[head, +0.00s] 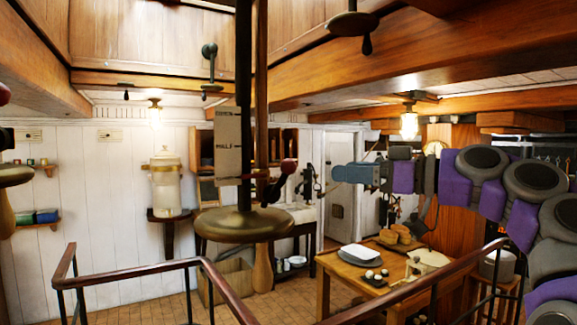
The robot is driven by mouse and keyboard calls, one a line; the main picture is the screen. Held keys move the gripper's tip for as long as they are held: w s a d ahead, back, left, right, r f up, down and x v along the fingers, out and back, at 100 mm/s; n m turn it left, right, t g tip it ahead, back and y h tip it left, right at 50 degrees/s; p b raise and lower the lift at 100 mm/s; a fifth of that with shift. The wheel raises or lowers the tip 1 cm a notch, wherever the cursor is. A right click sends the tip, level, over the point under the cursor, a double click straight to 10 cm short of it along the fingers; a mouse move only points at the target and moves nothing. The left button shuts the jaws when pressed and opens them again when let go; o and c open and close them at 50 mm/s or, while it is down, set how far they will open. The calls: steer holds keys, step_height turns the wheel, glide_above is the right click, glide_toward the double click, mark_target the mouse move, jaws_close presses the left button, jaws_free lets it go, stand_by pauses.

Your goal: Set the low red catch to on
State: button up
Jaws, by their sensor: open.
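A dark red-handled lever (284,168) sticks up to the right from behind the post above a round brass plate (245,222). It is the clearest red catch in view; I cannot read its setting or tell for sure that it is the low one. A second dark red knob (3,94) is cut off at the left edge. My gripper (338,173) is the blue-grey end of my arm, reaching in from the right. It is open and nothing shows between its jaws. In the picture it is right of the red lever, with a gap between them.
A dark vertical post with a marked plate (228,145) stands in front. Wooden railings (160,268) cross the lower foreground. Below is a wooden table (345,268) with a white dish and bread. A brass-lidded urn (166,185) stands on a wall shelf. Wooden beams (430,70) hang overhead.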

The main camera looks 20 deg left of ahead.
glide_toward(296, 167)
steer(key=x, duration=0.2)
steer(key=p+x, duration=0.3)
steer(key=x, duration=0.8)
steer(key=shift+a+f, duration=0.1)
steer(key=shift+a, duration=0.05)
steer(key=shift+w+v, duration=0.2)
steer(key=shift+v, duration=0.8)
steer(key=shift+d, duration=0.35)
steer(key=shift+c, duration=0.5)
steer(key=c, duration=0.3)
steer(key=shift+s+a, duration=0.1)
steer(key=shift+a, duration=0.55)
steer(key=c, duration=0.5)
jaws_close()
